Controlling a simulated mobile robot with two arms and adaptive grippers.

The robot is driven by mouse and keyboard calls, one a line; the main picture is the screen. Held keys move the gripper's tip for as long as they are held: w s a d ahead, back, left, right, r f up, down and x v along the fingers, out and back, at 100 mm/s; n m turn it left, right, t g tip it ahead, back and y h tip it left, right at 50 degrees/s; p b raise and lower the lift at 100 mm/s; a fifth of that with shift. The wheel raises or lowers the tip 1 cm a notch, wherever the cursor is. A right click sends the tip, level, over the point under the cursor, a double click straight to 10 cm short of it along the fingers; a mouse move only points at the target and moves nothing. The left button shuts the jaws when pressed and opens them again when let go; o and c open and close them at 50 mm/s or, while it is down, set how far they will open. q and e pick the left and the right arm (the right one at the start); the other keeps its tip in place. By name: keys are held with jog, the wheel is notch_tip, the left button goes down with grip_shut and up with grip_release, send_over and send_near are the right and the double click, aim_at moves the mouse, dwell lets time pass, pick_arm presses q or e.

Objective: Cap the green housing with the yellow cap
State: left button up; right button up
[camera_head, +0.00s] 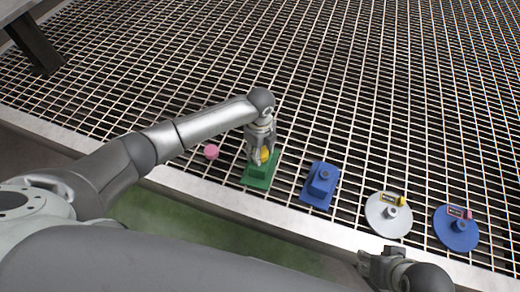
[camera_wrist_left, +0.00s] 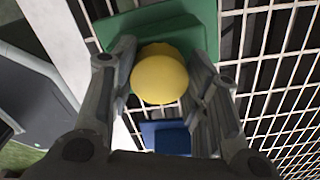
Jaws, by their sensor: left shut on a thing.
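The green housing (camera_head: 257,180) stands on the metal grating near its front edge. My left gripper (camera_head: 262,158) points down over it and is shut on the yellow cap (camera_head: 265,155). In the left wrist view the yellow cap (camera_wrist_left: 159,79) sits between the two fingers (camera_wrist_left: 160,85), with the green housing (camera_wrist_left: 115,40) behind it. The cap covers the middle of the housing, so I cannot tell whether it touches or is seated. My right gripper (camera_head: 372,268) is at the bottom right, away from the housing; its fingers are not clear.
A pink ball-like piece (camera_head: 211,151) lies left of the housing. To the right are a blue housing (camera_head: 320,185), a white disc (camera_head: 376,214) and a blue disc (camera_head: 448,236), both discs with small labelled parts. The grating behind is clear.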

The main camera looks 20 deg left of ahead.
pick_arm(q)
jog(key=shift+f, duration=0.2)
dwell(0.3)
jog(key=o, duration=1)
jog(key=shift+r, duration=0.1)
notch_tip(320, 180, up, 12)
jog(key=shift+f, duration=0.1)
